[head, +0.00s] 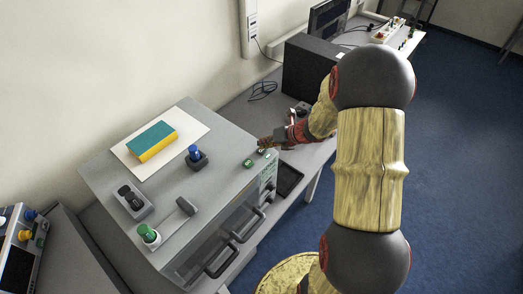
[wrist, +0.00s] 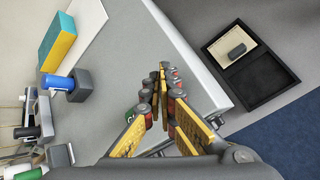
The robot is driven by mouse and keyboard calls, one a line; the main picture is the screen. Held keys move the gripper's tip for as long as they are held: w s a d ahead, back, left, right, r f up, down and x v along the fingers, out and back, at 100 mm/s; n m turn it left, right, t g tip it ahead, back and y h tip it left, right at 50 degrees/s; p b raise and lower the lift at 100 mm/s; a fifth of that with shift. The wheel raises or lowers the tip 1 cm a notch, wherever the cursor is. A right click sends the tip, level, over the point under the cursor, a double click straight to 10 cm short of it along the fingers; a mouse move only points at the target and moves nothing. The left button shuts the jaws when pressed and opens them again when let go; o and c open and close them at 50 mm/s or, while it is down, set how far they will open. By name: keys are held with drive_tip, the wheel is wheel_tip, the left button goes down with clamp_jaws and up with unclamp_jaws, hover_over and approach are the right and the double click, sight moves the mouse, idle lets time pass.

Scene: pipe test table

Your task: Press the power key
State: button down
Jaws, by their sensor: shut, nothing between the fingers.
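My gripper (head: 264,142) is shut and empty, just above the right edge of the grey cabinet top (head: 215,178). In the wrist view its fingers (wrist: 161,72) come together over the cabinet edge. Two small dark keys with green on them sit at that edge in the head view: one (head: 248,163) a little nearer the camera, the other (head: 262,151) close below my fingertips. In the wrist view a green key (wrist: 131,112) shows partly behind the left finger. I cannot tell which one is the power key, or whether a fingertip touches one.
A black tray (head: 289,178) lies right of the cabinet. A dark box (head: 308,70) stands behind.

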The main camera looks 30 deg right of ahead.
drive_tip(key=shift+f+b, duration=0.3)
drive_tip(key=shift+f, duration=0.2)
idle(0.3)
idle(0.4)
drive_tip(key=shift+r+p, duration=0.85)
drive_tip(key=shift+r, duration=0.05)
wheel_tip(320, 180, up, 5)
drive_tip(key=p, duration=0.4)
drive_tip(key=shift+p, duration=0.3)
idle(0.4)
